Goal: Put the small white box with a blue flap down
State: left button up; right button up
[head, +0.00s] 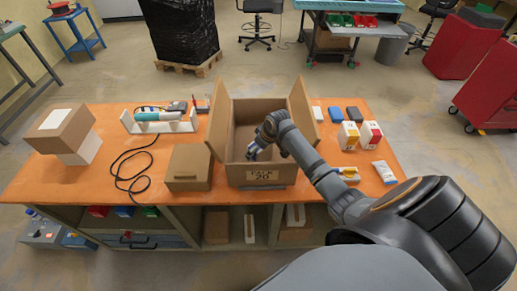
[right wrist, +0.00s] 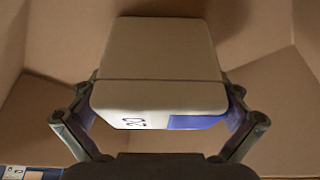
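The small white box with a blue flap (right wrist: 160,70) shows large in the right wrist view, with dark print and a blue patch on its near face. My right gripper (head: 257,151) reaches down inside the open cardboard box (head: 262,174) in the head view. In the right wrist view its two fingers lie against the left and right sides of the white box, which sits between them. Cardboard walls surround it. Whether the white box touches the cardboard floor cannot be told. In the head view the white box is hidden. My left gripper is not in view.
A closed brown box (head: 188,168) stands left of the open box, whose side flaps stand up. A black cable (head: 133,165) lies on the orange table (head: 105,185).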

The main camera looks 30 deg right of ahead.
jog(key=b+v, duration=0.1)
jog(key=v, duration=1.1)
